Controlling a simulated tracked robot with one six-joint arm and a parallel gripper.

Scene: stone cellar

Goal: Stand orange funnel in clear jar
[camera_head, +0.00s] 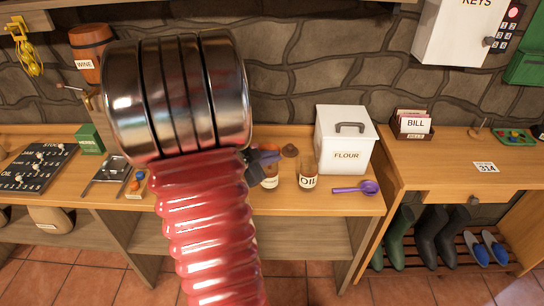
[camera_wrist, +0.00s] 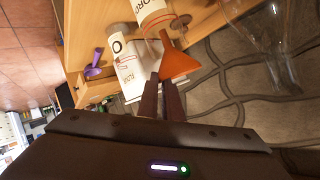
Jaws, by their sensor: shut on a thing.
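In the wrist view, the orange funnel (camera_wrist: 177,62) is at the tips of my gripper (camera_wrist: 163,80), which is shut on its edge. Its wide mouth faces down and right in that picture, and its narrow spout points to the top. A large see-through glass vessel (camera_wrist: 268,45), apparently the clear jar, shows at the upper right, apart from the funnel. In the head view, my gripper (camera_head: 268,157) is partly hidden behind my red arm, above the counter. I cannot make out the clear jar there; my arm covers part of the counter.
A stone wall is behind.

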